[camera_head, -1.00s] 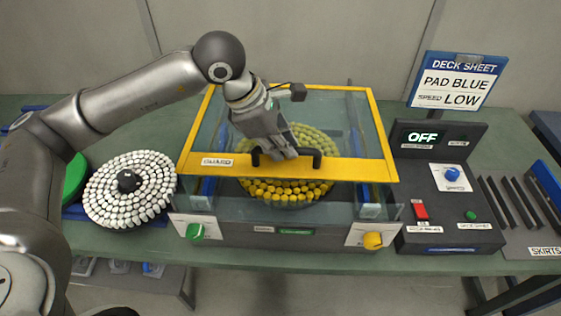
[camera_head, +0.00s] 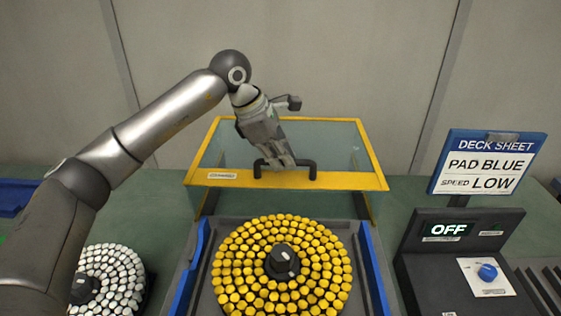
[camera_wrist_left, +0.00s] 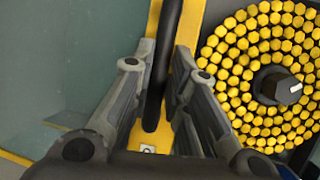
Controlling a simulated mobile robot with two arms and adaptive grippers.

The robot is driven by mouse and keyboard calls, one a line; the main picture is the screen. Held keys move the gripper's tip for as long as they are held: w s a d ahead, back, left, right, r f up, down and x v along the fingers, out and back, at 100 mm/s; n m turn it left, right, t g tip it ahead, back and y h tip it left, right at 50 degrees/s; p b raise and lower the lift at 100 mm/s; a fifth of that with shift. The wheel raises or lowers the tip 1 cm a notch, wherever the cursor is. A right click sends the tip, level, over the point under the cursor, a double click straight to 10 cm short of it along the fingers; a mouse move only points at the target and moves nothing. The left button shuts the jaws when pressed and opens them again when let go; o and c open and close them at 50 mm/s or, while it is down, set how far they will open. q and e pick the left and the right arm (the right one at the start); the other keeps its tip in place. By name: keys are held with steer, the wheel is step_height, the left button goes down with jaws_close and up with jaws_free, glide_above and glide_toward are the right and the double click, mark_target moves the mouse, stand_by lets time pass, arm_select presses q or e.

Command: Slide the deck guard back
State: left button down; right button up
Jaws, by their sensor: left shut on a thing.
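The deck guard (camera_head: 345,181) is a clear cover with a yellow frame and a "GUARD" label. It stands at the back of the deck, behind the round yellow pad (camera_head: 235,262), which lies uncovered. My left gripper (camera_head: 278,164) is shut on the black guard handle (camera_head: 308,164) on the front yellow bar. In the left wrist view the two fingers (camera_wrist_left: 158,95) lie on either side of the handle (camera_wrist_left: 166,50), and the yellow pad (camera_wrist_left: 235,60) shows at the right. My right gripper is not in view.
A white pad (camera_head: 118,275) lies at the lower left. Blue rails (camera_head: 375,270) flank the yellow pad.

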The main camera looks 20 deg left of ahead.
arm_select(q)
steer(key=shift+w, duration=0.25)
steer(key=c, duration=1.4)
jaws_free()
steer(key=shift+s, duration=0.1)
steer(key=v, duration=1.2)
